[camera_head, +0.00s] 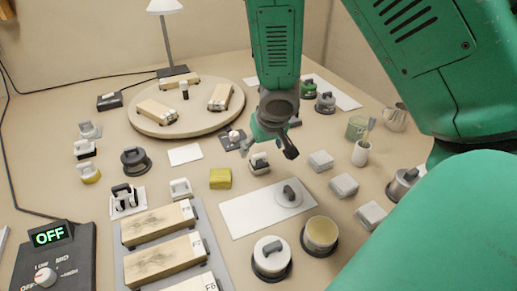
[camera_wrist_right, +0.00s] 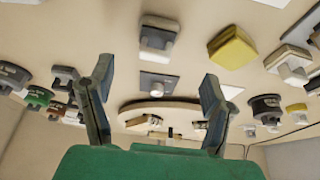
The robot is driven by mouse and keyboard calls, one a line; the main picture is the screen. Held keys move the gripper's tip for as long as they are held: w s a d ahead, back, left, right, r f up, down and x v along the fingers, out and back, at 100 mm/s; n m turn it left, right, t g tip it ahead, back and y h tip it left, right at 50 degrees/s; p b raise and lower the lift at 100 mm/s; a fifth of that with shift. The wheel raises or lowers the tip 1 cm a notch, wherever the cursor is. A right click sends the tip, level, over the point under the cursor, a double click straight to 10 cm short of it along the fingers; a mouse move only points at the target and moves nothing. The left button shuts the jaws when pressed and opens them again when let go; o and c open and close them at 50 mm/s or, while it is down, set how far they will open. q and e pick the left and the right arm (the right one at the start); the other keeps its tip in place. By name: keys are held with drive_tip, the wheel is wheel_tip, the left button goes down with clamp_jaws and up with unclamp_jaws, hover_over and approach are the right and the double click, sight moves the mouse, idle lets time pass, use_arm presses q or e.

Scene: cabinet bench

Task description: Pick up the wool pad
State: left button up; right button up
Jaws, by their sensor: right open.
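Several small handled pads stand on the bench, and I cannot tell for certain which one is the wool pad. A pale block-shaped pad with a dark grey handle (camera_head: 259,163) is just below my right gripper (camera_head: 270,147); the wrist view shows it too (camera_wrist_right: 158,38). A round whitish pad with a grey handle (camera_head: 289,196) lies on a white sheet (camera_head: 243,213). My right gripper points down with its fingers spread, and nothing is between them. Both fingers show in the right wrist view (camera_wrist_right: 157,80). My left gripper is not in view.
A yellow block (camera_head: 220,179) lies left of the handled pad. Pale blocks (camera_head: 343,185) stand to the right. A round board (camera_head: 186,115) with wooden blocks is behind. A tray (camera_head: 205,240) of whetstones, a yellow-topped pot (camera_head: 321,234) and a control box (camera_head: 55,262) are nearer.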

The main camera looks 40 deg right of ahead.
sight(258, 160)
drive_tip(key=b+x, duration=0.1)
drive_tip(key=x, duration=0.3)
drive_tip(key=shift+w+d+f, duration=0.15)
drive_tip(key=shift+f, duration=0.15)
drive_tip(key=x, duration=0.1)
drive_tip(key=b+x, duration=0.1)
drive_tip(key=x, duration=0.1)
drive_tip(key=b+x, duration=0.1)
drive_tip(key=x, duration=0.1)
drive_tip(key=shift+w+d, duration=0.2)
drive_tip(key=shift+d, duration=0.1)
drive_tip(key=shift+r, duration=0.1)
drive_tip(key=c, duration=1.1)
